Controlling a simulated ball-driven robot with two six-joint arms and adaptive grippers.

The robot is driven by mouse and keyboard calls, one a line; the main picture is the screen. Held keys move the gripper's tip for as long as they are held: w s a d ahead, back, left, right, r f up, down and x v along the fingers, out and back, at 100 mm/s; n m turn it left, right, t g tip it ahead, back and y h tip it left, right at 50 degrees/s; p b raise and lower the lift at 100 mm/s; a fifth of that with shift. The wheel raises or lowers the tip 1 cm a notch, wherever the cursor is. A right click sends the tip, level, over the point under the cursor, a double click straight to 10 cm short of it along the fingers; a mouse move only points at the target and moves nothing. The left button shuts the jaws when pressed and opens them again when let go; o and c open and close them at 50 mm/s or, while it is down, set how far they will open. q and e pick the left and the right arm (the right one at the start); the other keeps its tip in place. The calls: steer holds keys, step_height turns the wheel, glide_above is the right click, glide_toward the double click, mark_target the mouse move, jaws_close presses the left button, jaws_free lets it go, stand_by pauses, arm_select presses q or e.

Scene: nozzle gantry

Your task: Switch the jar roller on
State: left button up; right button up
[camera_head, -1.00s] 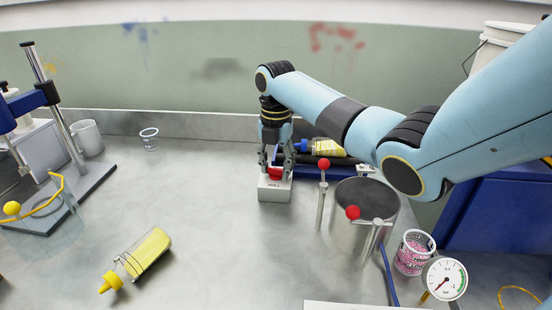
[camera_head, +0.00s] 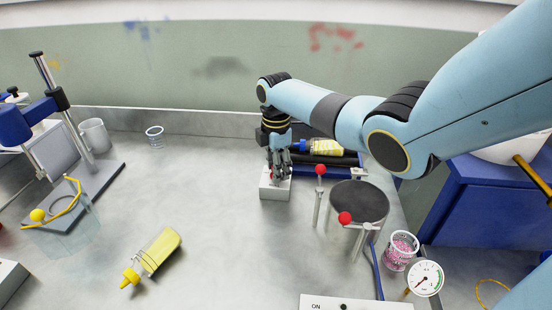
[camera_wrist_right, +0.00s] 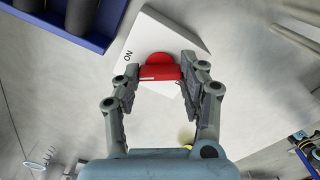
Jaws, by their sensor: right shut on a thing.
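The jar roller (camera_head: 350,158), with dark rollers on a blue base, stands at the back. A yellow bottle with a blue cap (camera_head: 318,146) lies on it. A white switch box (camera_head: 275,190) stands at its front left. In the right wrist view, the red knob (camera_wrist_right: 160,67) on the box sits between the fingers of my right gripper (camera_head: 279,170), which is shut on it. The word ON shows on the box left of the knob, and the knob's white line is on its left part. Whether the rollers turn cannot be told. My left gripper is out of view.
A round dark-topped can (camera_head: 358,202) with red-ball posts stands right of the switch box. A pink-filled cup (camera_head: 401,250) and a gauge (camera_head: 425,279) are nearer. A yellow bottle (camera_head: 155,253) lies front left. A second ON-marked box (camera_head: 325,303) is at the bottom edge.

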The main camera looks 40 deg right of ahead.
steer(key=shift+m, duration=0.3)
stand_by(0.4)
steer(key=o, duration=1.2)
steer(key=shift+c, duration=0.2)
steer(key=shift+r, duration=0.15)
step_height(320, 180, up, 12)
steer(key=shift+f, duration=0.2)
